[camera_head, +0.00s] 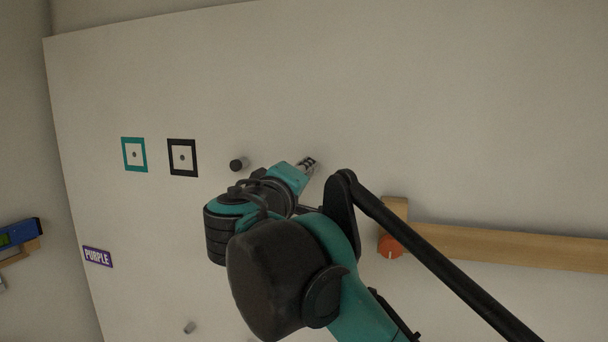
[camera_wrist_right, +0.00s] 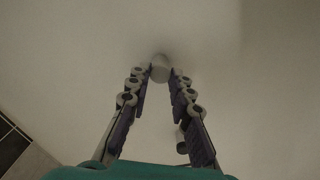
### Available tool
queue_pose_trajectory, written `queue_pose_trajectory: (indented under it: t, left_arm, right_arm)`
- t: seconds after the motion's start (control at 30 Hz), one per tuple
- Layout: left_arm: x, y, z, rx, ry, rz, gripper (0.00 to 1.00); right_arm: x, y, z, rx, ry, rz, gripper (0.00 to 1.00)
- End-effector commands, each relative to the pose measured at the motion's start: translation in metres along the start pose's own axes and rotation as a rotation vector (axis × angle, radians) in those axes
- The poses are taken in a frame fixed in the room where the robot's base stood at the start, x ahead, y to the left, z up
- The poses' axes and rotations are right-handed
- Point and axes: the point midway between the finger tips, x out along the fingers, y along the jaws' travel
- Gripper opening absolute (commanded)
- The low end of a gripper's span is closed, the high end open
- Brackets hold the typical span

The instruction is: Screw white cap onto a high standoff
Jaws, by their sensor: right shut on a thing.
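My right gripper (camera_head: 307,164) is close to the white wall panel, at the middle of the head view. In the right wrist view, its fingers (camera_wrist_right: 161,74) are closed around the white cap (camera_wrist_right: 160,67), a small pale cylinder at the fingertips. The cap is near the panel; whether it sits on a standoff behind it is hidden. In the head view the cap is too small to tell from the fingertips. A dark-ended peg (camera_head: 238,164) stands out from the panel left of the gripper. My left gripper is not in view.
A teal square (camera_head: 134,155) and a black square (camera_head: 183,158) are at the left of the panel. A purple label (camera_head: 97,257) and a small grey peg (camera_head: 189,327) are lower. An orange knob (camera_head: 390,246) sits by a wooden rail (camera_head: 510,249). The upper panel is clear.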

Motion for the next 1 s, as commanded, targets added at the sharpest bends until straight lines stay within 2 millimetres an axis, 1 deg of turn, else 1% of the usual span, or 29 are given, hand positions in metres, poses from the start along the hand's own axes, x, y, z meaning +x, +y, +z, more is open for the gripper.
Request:
queue_pose_trajectory:
  t: [0.2, 0.3, 0.4, 0.57, 0.6, 0.63, 0.9, 1.0]
  left_arm:
    - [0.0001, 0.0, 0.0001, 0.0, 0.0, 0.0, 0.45]
    - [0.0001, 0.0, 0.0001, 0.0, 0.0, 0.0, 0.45]
    - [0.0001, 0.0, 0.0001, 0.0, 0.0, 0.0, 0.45]
    - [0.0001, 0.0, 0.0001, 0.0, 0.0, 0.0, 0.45]
    - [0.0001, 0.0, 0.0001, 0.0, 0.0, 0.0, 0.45]
    - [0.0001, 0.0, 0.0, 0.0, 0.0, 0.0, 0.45]
    - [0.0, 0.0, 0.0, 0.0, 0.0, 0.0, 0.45]
    - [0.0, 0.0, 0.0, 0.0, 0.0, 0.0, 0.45]
  right_arm:
    - [0.0005, 0.0, 0.0004, 0.29, -0.001, -0.001, 0.0]
    - [0.0007, 0.0001, 0.0004, 0.388, -0.001, -0.001, 0.0]
    - [0.0007, 0.0001, 0.0005, 0.424, -0.001, -0.001, 0.0]
    - [0.0007, 0.0001, 0.0005, 0.424, -0.001, -0.001, 0.0]
    - [0.0007, 0.0001, 0.0005, 0.424, -0.001, -0.001, 0.26]
    - [0.0007, 0.0001, 0.0004, 0.424, -0.001, -0.001, 0.31]
    - [0.0007, 0.0004, 0.0002, 0.418, 0.0, 0.0, 0.31]
    - [0.0007, 0.0004, 0.0002, 0.35, 0.0, 0.0, 0.31]
